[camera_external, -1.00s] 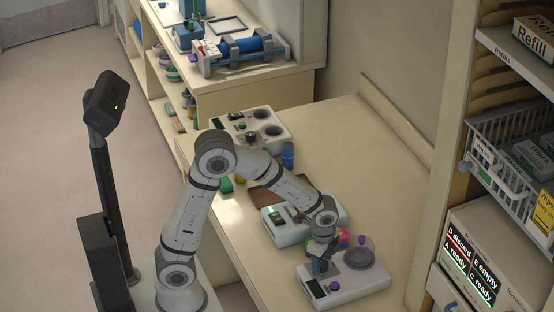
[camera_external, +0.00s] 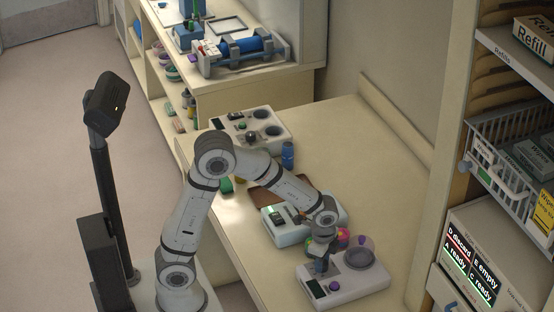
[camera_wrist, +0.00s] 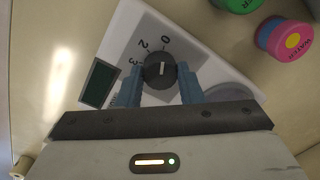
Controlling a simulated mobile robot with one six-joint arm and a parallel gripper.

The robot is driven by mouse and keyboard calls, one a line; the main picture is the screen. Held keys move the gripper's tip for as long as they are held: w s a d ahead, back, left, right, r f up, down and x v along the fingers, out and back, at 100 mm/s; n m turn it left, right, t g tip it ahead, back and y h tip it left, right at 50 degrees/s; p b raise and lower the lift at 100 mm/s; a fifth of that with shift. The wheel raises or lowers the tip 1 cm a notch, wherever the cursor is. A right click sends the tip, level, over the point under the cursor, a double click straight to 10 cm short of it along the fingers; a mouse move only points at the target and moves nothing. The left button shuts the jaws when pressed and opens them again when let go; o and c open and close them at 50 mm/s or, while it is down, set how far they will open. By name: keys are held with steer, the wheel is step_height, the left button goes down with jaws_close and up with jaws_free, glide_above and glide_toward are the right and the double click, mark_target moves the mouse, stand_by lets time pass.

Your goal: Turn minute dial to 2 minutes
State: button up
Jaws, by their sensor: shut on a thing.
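The minute dial (camera_wrist: 159,70) is a round black knob with a short white mark, on a grey panel with printed numbers including 0, 2 and 3. In the wrist view the mark points up, roughly toward the 0. My gripper (camera_wrist: 160,84) has its blue fingers on both sides of the knob, shut on it. The dial sits on a white device (camera_external: 345,288) at the front of the counter. In the external view my gripper (camera_external: 320,267) is over this device and hides the dial. The device's dark green screen (camera_wrist: 98,83) shows no readable digits.
A pink and blue container (camera_wrist: 284,38) labelled WATER and a green-topped one (camera_wrist: 238,4) stand close to the device. A pale teal device (camera_external: 285,232) is just behind. The counter's right side (camera_external: 375,180) is clear.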

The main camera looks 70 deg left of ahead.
steer(key=n+b, duration=0.1)
steer(key=n, duration=0.2)
steer(key=shift+n, duration=0.4)
steer(key=shift+n+b, duration=0.5)
steer(key=shift+n, duration=1.5)
steer(key=o, duration=1)
steer(key=r, duration=0.7)
steer(key=shift+d+r, duration=0.2)
steer(key=shift+r, duration=0.2)
